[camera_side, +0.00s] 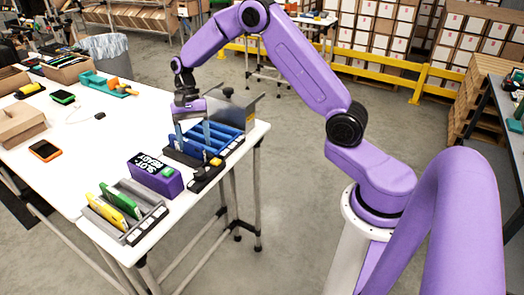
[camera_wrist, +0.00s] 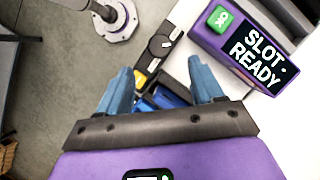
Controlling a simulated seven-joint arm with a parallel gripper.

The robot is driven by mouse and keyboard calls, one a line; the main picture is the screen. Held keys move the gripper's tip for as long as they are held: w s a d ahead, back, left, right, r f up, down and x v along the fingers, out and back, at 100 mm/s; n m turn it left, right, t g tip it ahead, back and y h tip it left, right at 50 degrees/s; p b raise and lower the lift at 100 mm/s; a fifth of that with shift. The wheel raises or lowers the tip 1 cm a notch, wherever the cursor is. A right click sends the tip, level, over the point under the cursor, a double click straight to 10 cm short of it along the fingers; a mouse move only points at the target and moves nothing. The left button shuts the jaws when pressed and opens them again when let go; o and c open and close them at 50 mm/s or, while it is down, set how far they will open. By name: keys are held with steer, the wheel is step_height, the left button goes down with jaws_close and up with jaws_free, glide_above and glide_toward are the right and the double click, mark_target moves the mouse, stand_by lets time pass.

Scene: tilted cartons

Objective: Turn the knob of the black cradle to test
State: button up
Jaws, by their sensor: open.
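The black cradle (camera_side: 206,178) stands near the front edge of the white table, with blue slots (camera_side: 212,138) behind its black front strip. In the wrist view its strip carries a round black knob (camera_wrist: 160,45) with a pale mark and a yellow button (camera_wrist: 140,77). I cannot read the knob's labels or setting. My gripper (camera_side: 194,146) is above the blue slots, fingers pointing down, open and empty. In the wrist view the gripper (camera_wrist: 163,80) has its two blue fingers wide apart, with the knob beyond their tips, not between them.
A purple box reading "SLOT READY" (camera_side: 153,178) stands close beside the cradle. A grey rack (camera_side: 127,217) with a yellow and a green item is farther left. A grey metal box (camera_side: 235,108) stands behind the blue slots. Handheld devices and cartons lie across the table (camera_side: 85,165).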

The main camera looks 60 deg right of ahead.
steer(key=v, duration=0.9)
steer(key=s+a+r+n+h, duration=0.2)
steer(key=s+a+n, duration=0.65)
steer(key=s, duration=0.45)
steer(key=s+n+t+h, duration=0.1)
steer(key=s+n+t, duration=0.1)
steer(key=s+n, duration=0.6)
steer(key=shift+s+a, duration=0.4)
steer(key=shift+s, duration=3.35)
steer(key=shift+f, duration=0.1)
steer(key=s+d+f+n+t, duration=0.1)
steer(key=s+d+f+n, duration=0.1)
steer(key=s+n, duration=0.3)
steer(key=s+d, duration=0.1)
steer(key=s, duration=0.2)
steer(key=shift+d, duration=0.25)
